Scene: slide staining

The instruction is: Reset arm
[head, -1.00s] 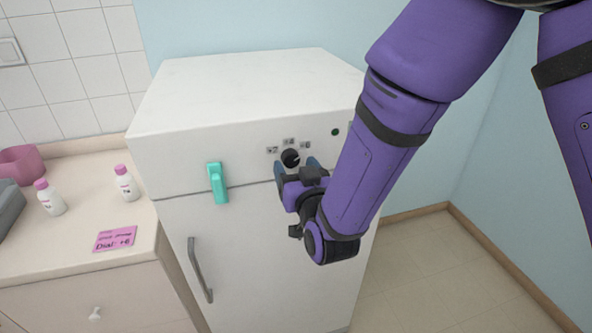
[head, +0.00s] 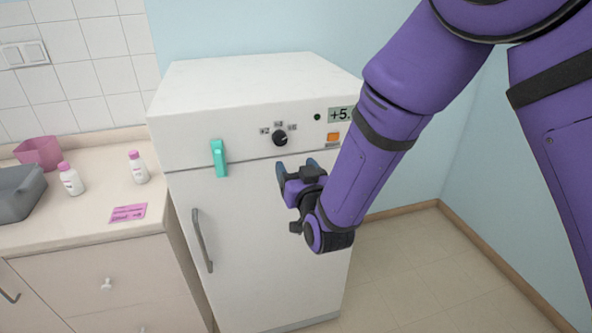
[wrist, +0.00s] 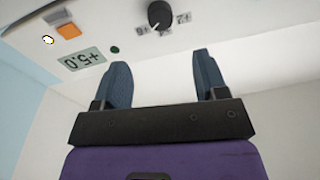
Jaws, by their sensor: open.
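My gripper (head: 297,170) is open and empty in front of the white fridge (head: 245,95), below and apart from its black dial (head: 280,138). In the wrist view my two blue-grey fingers (wrist: 164,78) stand apart with nothing between them, and the dial (wrist: 158,14) shows beyond them at the top. My purple arm reaches down from the upper right and hides part of the fridge's right side.
A teal handle (head: 219,158) sticks out left of the dial, and an orange button (head: 333,137) sits under the display. The counter at left holds two white bottles (head: 70,180) (head: 138,168), a pink note (head: 128,212), a pink container (head: 39,152) and a grey tray (head: 18,193). Floor at right is clear.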

